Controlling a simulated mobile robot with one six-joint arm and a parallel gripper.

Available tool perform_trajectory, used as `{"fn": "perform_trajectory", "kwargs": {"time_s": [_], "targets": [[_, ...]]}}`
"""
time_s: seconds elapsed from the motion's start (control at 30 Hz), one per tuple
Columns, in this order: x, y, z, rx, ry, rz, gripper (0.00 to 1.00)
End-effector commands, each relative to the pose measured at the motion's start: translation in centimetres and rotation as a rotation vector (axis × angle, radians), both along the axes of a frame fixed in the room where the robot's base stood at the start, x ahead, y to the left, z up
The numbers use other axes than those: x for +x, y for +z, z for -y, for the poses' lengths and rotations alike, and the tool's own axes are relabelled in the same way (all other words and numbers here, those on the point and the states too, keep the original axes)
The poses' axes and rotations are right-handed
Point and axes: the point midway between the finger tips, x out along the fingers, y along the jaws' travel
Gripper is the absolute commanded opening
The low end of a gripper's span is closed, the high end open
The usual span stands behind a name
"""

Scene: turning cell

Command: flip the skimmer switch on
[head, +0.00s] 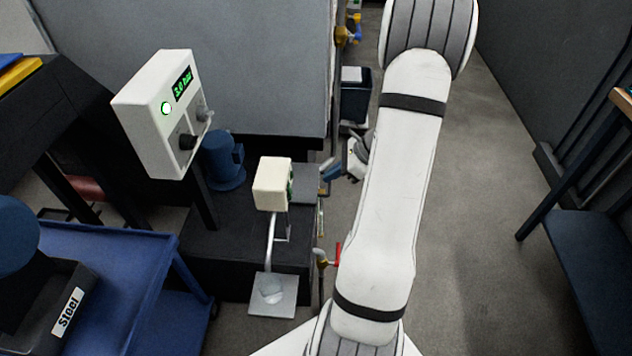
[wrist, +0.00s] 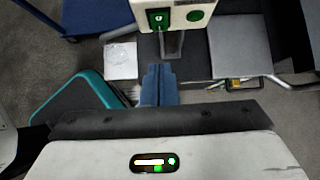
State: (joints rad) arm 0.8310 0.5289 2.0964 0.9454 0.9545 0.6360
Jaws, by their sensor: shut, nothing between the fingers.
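The skimmer switch box (head: 272,184) is a cream box on a bent grey post, with its green-marked face turned right toward my gripper. In the wrist view, the box (wrist: 178,7) is cut off at the top edge. Its face carries a green switch (wrist: 158,19) with a white mark and, to the right, a round green disc (wrist: 195,15). I cannot tell the switch's position for certain. My gripper (head: 327,168) is shut and empty, just right of the box in the head view. Its blue fingertips show in the wrist view (wrist: 160,70), below the switch and apparently apart from it.
A white control box (head: 150,110) with a green display stands left of the switch box, near a blue motor (head: 224,160). A red-handled valve (head: 330,257) is close below my gripper. A blue cart (head: 120,255) is at left. Clear floor (head: 475,220) lies right of my arm.

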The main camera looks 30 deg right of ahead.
Motion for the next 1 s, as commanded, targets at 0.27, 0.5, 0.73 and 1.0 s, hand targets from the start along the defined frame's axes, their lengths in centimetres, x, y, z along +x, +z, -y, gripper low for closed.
{"fn": "perform_trajectory", "kwargs": {"time_s": [0.27, 0.5, 0.73, 1.0], "targets": [[-0.9, 2.0, 1.2, -0.001, 0.001, 0.000, 0.00], [-0.9, 2.0, 1.2, -0.001, 0.002, 0.000, 0.00], [-0.8, 1.3, 1.3, -0.010, 0.005, -0.003, 0.00], [-0.8, 0.3, 1.5, -0.045, 0.007, -0.028, 0.00]]}}
